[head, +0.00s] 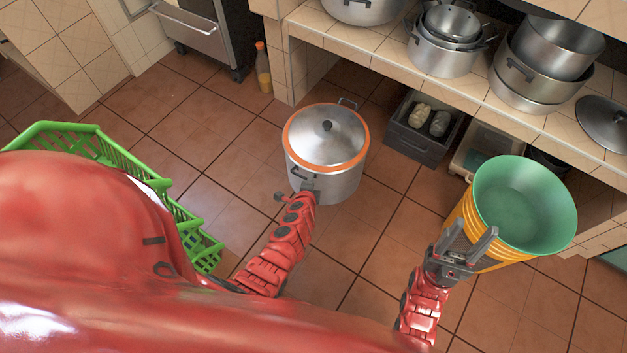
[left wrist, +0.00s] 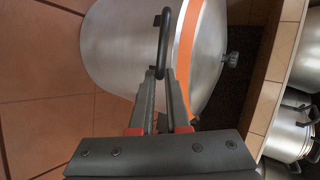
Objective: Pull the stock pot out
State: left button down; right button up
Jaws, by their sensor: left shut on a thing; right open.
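The stock pot (head: 325,150) is a large silver pot with an orange rim and a lid with a dark knob. It stands upright on the tiled floor in front of the counter's lower opening. My left gripper (head: 309,184) is at its near side, shut on the pot's dark side handle (left wrist: 163,42). The left wrist view shows the fingers (left wrist: 166,84) closing around the lower part of that handle, beside the pot wall (left wrist: 115,50). My right gripper (head: 470,240) is open and empty, in front of the yellow and green bucket (head: 525,205); I cannot tell whether it touches it.
A green crate (head: 100,143) stands on the left. A dark grey bin (head: 412,143) and a pale container (head: 487,150) sit under the counter (head: 390,62), which bears several pots. A bottle (head: 263,70) stands by the counter end. The floor left of the pot is clear.

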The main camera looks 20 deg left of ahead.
pick_arm(q)
jog(key=shift+s+f, duration=0.15)
jog(key=shift+s, duration=0.1)
jog(key=c, duration=0.8)
grip_release()
jog(key=shift+w, duration=0.1)
jog(key=p+v, duration=0.5)
jog(key=v, duration=1.2)
jog(key=shift+r+p, duration=0.3)
jog(key=shift+p, duration=0.05)
